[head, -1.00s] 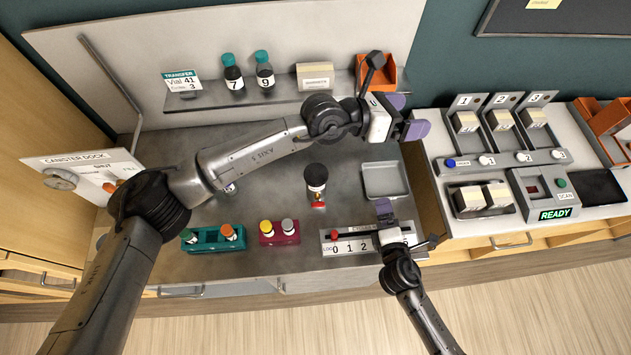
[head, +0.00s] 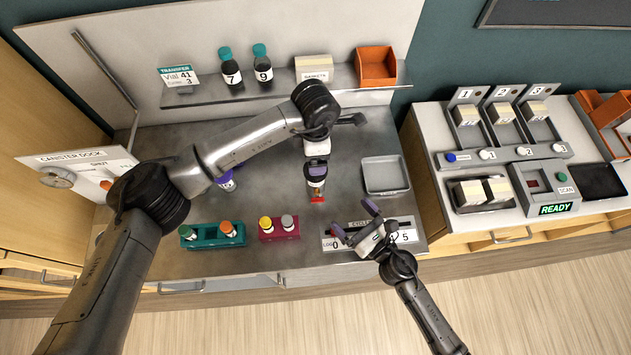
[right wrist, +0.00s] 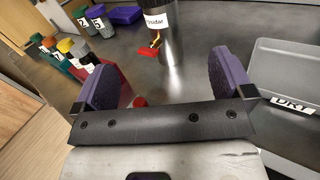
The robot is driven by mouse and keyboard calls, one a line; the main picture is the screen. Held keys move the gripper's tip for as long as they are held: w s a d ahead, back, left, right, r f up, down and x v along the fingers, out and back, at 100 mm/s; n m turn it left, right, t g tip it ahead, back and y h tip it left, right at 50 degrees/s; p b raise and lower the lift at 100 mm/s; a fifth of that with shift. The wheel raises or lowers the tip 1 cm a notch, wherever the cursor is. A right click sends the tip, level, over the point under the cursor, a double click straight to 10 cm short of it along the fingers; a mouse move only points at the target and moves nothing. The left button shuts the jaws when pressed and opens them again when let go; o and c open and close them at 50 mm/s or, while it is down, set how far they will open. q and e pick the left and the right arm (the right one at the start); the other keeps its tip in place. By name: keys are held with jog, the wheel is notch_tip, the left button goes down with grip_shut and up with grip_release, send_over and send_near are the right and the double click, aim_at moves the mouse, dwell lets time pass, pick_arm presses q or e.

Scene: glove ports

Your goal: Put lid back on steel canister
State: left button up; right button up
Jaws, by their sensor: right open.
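My right gripper (head: 354,222) is open and empty over the numbered cycle panel (head: 408,236), in front and right of the cylinder. Its purple fingers are spread in the wrist view (right wrist: 165,85).
A grey tray (head: 385,187) lies right of the cylinder. A teal rack (head: 212,240) and a maroon rack (head: 279,236) hold capped vials at the front. A purple-capped vial (head: 228,181) stands under my left arm. The canister dock panel (head: 85,172) is at the left.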

aim_at(322, 182)
dwell(0.5)
jog(key=x, duration=1.3)
jog(key=shift+w+a, duration=0.2)
jog(key=shift+w, duration=0.1)
jog(key=shift+c, duration=0.5)
